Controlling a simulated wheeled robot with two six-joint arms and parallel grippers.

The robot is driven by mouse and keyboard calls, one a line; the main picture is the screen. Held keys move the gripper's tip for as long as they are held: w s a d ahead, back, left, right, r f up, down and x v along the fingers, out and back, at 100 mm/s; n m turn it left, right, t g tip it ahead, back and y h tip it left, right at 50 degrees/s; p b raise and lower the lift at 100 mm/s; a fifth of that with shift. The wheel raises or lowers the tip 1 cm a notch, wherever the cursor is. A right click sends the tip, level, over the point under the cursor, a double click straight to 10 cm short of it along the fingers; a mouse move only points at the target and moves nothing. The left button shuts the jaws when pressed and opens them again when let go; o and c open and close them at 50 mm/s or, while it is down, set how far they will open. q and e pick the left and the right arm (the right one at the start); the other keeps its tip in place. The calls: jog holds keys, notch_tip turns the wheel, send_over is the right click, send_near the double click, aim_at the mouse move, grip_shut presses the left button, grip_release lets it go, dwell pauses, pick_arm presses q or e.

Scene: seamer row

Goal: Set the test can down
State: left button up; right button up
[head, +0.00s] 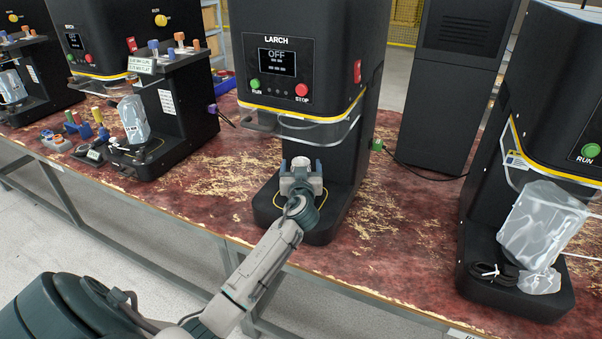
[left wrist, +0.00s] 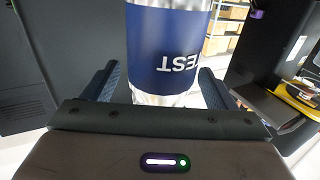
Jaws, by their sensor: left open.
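The test can (left wrist: 165,50) has a blue label with upside-down white lettering and silver ends in the left wrist view. In the head view only a small pale part of the can (head: 301,164) shows between my fingers. My left gripper (head: 301,172) is over the black base of the LARCH seamer (head: 277,85). Its fingers (left wrist: 160,85) are open on either side of the can, with a visible gap at the left finger. The can's contact with the base is hidden by my gripper. My right gripper is not in view.
The LARCH screen reads OFF. A yellow outline (head: 270,196) marks its base. Another seamer (head: 545,130) at the right holds a clear bag (head: 541,225) and a black cable. Seamers with bagged items and tools stand at the left.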

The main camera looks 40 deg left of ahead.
aim_at(301, 160)
pick_arm(q)
jog(key=shift+w+a, duration=0.15)
jog(key=c, duration=1.2)
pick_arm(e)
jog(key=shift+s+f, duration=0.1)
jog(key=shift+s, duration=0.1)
pick_arm(q)
jog(key=shift+c, duration=0.2)
